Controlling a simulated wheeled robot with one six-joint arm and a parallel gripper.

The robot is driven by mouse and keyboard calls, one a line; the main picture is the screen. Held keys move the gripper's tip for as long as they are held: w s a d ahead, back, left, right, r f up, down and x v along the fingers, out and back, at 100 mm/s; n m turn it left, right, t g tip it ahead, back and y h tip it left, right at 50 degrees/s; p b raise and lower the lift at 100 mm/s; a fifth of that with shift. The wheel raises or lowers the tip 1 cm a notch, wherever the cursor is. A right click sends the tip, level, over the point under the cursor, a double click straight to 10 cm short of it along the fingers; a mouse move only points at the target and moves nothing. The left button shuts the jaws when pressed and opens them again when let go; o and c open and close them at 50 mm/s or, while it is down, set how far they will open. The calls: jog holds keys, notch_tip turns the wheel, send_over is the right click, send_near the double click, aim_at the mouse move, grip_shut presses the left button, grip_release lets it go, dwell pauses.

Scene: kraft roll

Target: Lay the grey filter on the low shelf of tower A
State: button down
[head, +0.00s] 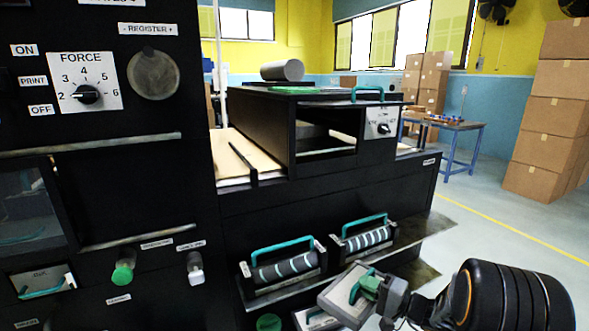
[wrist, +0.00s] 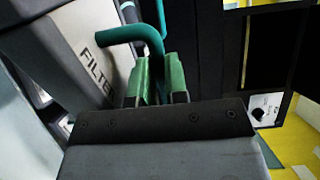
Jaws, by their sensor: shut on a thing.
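My gripper (head: 368,288) is at the lower middle of the head view, with green finger pads. It is shut on the teal handle of the grey filter (head: 340,297). The filter is a flat grey box, held tilted in front of the black machine. In the wrist view the gripper (wrist: 158,80) closes at the teal handle, and the filter (wrist: 88,45) fills the upper left with the word FILTER on its face. I cannot tell which part is tower A; no such label is readable. The low shelf is not clearly identified.
A black machine (head: 330,193) has a ledge with two rollers (head: 285,268) with teal handles. Another grey piece (head: 318,319) shows partly below the held filter. A control panel (head: 95,150) stands close at left. Cardboard boxes (head: 550,110) stand at right; open floor (head: 500,240) lies between.

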aim_at(357, 313)
jog(key=f, duration=0.2)
jog(key=s+a+f, duration=0.1)
jog(key=f, duration=0.2)
jog(key=s+a+f, duration=0.1)
jog(key=f, duration=0.1)
jog(key=shift+a+f, duration=0.15)
jog(key=shift+f, duration=0.05)
jog(key=r+m+t+h+p, duration=0.1)
jog(key=r+p, duration=0.2)
jog(key=p, duration=0.2)
jog(key=r+m+t+h+p, duration=0.1)
jog(key=r+h+p, duration=0.1)
jog(key=r+p, duration=0.2)
jog(key=r+m+t+h+p, duration=0.1)
jog(key=r+m+t+p, duration=0.1)
jog(key=r+p, duration=0.2)
jog(key=shift+w+a+h+p, duration=0.15)
jog(key=shift+a+h+p, duration=0.15)
jog(key=shift+p, duration=1.2)
jog(key=shift+d+r+m+t+h+p, duration=0.2)
jog(key=shift+r+m+t+h+p, duration=0.25)
jog(key=shift+p, duration=0.6)
jog(key=shift+s, duration=0.25)
